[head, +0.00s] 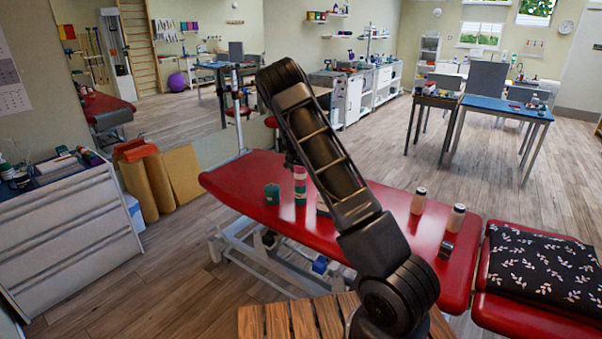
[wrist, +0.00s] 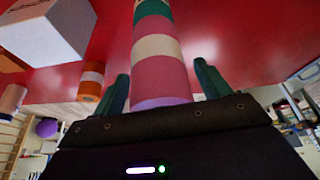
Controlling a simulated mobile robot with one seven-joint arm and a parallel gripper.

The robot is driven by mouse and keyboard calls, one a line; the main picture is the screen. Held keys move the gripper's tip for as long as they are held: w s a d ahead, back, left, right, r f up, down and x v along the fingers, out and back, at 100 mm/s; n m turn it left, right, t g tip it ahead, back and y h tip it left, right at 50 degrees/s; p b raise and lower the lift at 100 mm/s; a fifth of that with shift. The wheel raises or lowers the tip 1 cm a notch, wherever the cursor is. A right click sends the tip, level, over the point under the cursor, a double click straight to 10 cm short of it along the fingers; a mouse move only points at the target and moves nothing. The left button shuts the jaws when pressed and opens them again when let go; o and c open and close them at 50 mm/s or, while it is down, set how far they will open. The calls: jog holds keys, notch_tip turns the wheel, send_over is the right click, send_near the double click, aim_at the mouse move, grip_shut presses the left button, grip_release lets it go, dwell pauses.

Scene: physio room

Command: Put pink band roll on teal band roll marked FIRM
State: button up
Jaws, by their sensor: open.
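The pink band roll (head: 300,173) stands upright on top of a teal band roll (head: 300,199) on the red treatment table. In the wrist view the pink roll (wrist: 160,75) has a cream label band and a purple end face, and the teal roll (wrist: 152,12) adjoins its far end. A separate teal roll (head: 272,194) stands just left of the stack. No FIRM marking is legible on either teal roll. My gripper (wrist: 163,85) is open, its fingers on either side of the pink roll's near end with gaps visible. My arm hides part of the table.
A white box (wrist: 50,25) and an orange roll (wrist: 91,80) lie to one side in the wrist view. Two bottles (head: 419,201) (head: 456,218) and a small dark item (head: 446,250) stand farther right on the red table (head: 235,183). A patterned cloth (head: 545,262) covers the neighbouring red surface.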

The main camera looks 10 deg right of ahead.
jog(key=v, duration=1.1)
jog(key=s+d+r+n+y, duration=0.15)
jog(key=s+d+r, duration=0.25)
jog(key=s+r, duration=0.8)
jog(key=s+d+r+n+y, duration=0.15)
jog(key=s+d+r, duration=0.45)
jog(key=s, duration=1)
jog(key=s+r+n, duration=0.3)
jog(key=s, duration=2.4)
jog(key=shift+a+r+t+h, duration=0.2)
jog(key=shift+a+t+h, duration=0.1)
jog(key=shift+a+t, duration=0.1)
